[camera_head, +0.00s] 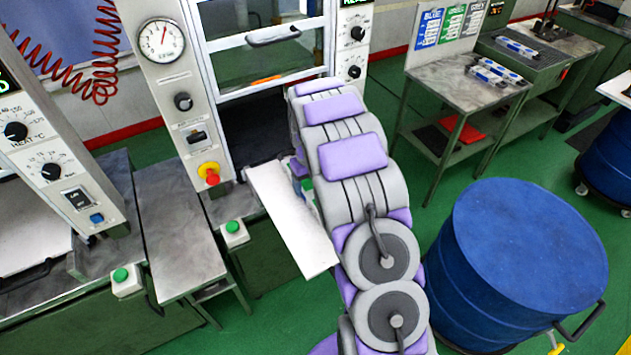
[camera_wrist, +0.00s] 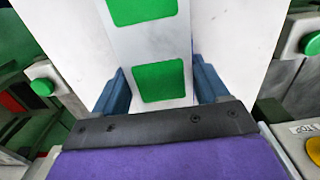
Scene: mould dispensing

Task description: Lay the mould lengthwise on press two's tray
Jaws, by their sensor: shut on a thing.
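My gripper (camera_wrist: 160,84) is shut on the mould (camera_wrist: 150,42), a pale grey bar with green patches. In the wrist view the mould runs up the picture between the two blue fingers. The white tray (camera_wrist: 238,40) lies behind it, showing on both sides. I cannot tell whether the mould touches the tray. In the head view the tray (camera_head: 288,218) sticks out in front of the middle press (camera_head: 168,75), partly covered by my arm.
A blue drum (camera_head: 525,245) stands close to my arm on the right. A grey bench (camera_head: 178,225) is left of the tray. Another press (camera_head: 50,150) stands at far left. A side table (camera_head: 462,92) with sign cards is at the back right. Green buttons (camera_head: 233,227) sit near the tray.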

